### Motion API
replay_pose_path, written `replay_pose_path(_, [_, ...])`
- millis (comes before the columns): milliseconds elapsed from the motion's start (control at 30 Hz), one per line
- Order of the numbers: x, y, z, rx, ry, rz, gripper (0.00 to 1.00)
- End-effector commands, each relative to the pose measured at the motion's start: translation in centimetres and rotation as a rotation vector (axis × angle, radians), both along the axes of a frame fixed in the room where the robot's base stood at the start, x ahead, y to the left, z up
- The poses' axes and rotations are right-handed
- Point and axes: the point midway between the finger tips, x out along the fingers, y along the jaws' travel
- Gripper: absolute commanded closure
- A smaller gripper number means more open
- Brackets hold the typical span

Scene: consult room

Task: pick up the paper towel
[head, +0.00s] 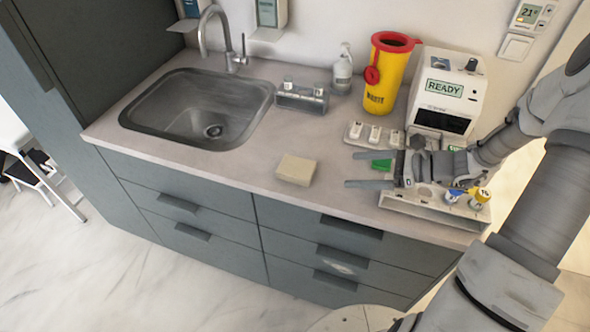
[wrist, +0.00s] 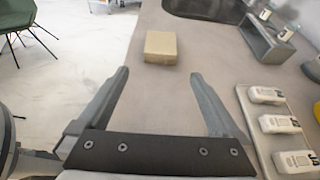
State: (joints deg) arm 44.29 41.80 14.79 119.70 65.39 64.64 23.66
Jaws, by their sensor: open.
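The paper towel looks like a small beige folded block (head: 296,169) lying flat on the counter, right of the sink and near the front edge. It also shows in the wrist view (wrist: 161,47), beyond my fingertips and roughly centred between them. My gripper (head: 352,170) is open and empty above the counter, to the right of the paper towel and apart from it. In the wrist view both fingers of my gripper (wrist: 158,78) are spread wide with bare counter between them.
A sink (head: 198,108) is at the left. A tray of white devices (wrist: 247,112) lies right of my gripper. Counter around the towel is clear.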

Motion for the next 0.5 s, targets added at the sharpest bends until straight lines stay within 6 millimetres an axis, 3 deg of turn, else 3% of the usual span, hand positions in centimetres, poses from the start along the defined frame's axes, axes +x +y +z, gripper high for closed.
replay_pose_path(500, [3.1,9.0,-3.7,0.001,0.001,0.005,0.00])
